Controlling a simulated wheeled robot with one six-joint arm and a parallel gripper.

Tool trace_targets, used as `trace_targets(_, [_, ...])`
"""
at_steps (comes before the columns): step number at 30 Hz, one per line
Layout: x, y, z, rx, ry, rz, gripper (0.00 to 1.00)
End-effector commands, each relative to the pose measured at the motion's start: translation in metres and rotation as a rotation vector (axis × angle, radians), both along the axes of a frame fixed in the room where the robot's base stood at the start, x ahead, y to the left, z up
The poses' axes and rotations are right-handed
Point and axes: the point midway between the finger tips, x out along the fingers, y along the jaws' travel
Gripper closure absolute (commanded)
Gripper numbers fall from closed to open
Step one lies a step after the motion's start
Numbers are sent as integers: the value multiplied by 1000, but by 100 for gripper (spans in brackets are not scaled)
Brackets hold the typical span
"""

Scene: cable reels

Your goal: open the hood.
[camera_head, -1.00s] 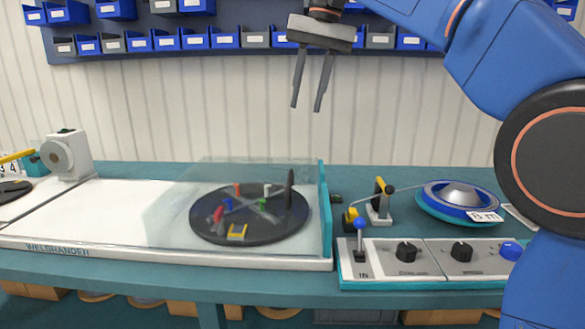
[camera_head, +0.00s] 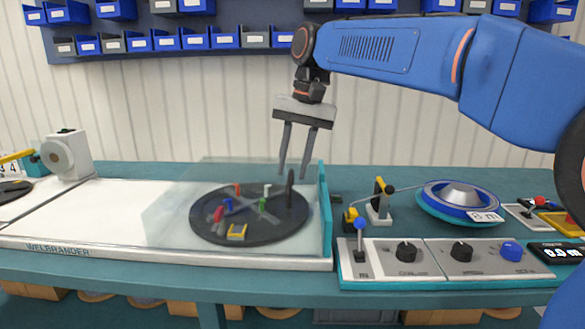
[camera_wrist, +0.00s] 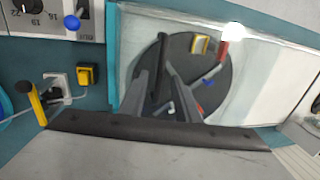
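The hood (camera_head: 185,205) is a clear, see-through cover over the right part of the white machine bed, with a teal end panel (camera_head: 326,215) at its right. Under it lies a dark round disc (camera_head: 222,232) carrying small coloured pieces and an upright black post (camera_head: 290,190). The hood looks closed over the disc. In the wrist view my gripper (camera_wrist: 162,95) shows both fingers in front of the disc (camera_wrist: 215,80). Whether the fingertips touch the hood cannot be told.
A control panel (camera_head: 445,265) with a blue-knobbed lever (camera_head: 360,240) and dials stands right of the machine. Behind it are a yellow-handled clamp (camera_head: 380,202) and a blue cable reel (camera_head: 455,198). Blue bins (camera_head: 195,39) hang on the wall. Space above the bench's left is free.

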Motion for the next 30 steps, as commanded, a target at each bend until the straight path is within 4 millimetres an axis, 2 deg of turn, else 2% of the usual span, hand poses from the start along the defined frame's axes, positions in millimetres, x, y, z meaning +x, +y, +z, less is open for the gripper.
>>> trace_targets(6, [0,2,-10,0,0,0,70])
trace_targets(13, [0,2,-11,0,0,0,70])
trace_targets(14, [0,2,-11,0,0,0,73])
trace_targets(17, [0,2,-11,0,0,0,97])
trace_targets(18, [0,2,-11,0,0,0,100])
trace_targets(26, [0,5,-10,0,0,0,100])
trace_targets(30, [0,19,-10,0,-1,3,100])
